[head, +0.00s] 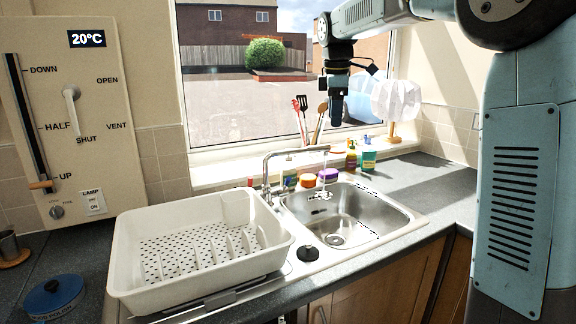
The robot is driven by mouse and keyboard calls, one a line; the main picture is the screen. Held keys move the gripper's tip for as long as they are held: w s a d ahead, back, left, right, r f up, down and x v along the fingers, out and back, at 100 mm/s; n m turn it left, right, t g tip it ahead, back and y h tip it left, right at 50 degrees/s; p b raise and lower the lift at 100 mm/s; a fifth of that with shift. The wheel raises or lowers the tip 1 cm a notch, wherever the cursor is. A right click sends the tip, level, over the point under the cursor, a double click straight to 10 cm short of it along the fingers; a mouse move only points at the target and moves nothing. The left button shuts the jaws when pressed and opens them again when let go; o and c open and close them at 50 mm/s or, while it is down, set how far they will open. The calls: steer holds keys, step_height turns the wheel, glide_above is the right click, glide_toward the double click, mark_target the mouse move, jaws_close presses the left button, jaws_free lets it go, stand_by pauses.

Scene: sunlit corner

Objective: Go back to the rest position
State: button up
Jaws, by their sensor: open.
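My gripper (337,112) hangs from my arm above the far side of the sink, in front of the window. It points down, and no object shows between its fingers. The fingers are small and dark in this view. My arm comes in from the upper right of the picture.
A steel sink (385,232) with a tap (266,172) sits below my gripper. A white dish rack (125,262) stands left of it. Several bottles and utensils line the sill. A control panel (75,120) is on the left wall. A blue tin (53,297) stands front left.

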steer(key=s+d+f+m+t, duration=0.1)
steer(key=s+d+m, duration=0.3)
steer(key=s, duration=0.6)
steer(key=s+d+f+m+t, duration=0.1)
steer(key=s+d+m, duration=0.1)
steer(key=s+m, duration=0.5)
steer(key=s+d+f+m+t, duration=0.1)
steer(key=s+d+f+m, duration=0.1)
steer(key=s+f, duration=0.3)
steer(key=s+d+f+m, duration=0.3)
steer(key=s+f+m, duration=0.1)
steer(key=s, duration=0.8)
steer(key=shift+s+f+t, duration=0.2)
steer(key=shift+f+t, duration=0.2)
steer(key=shift+f, duration=0.15)
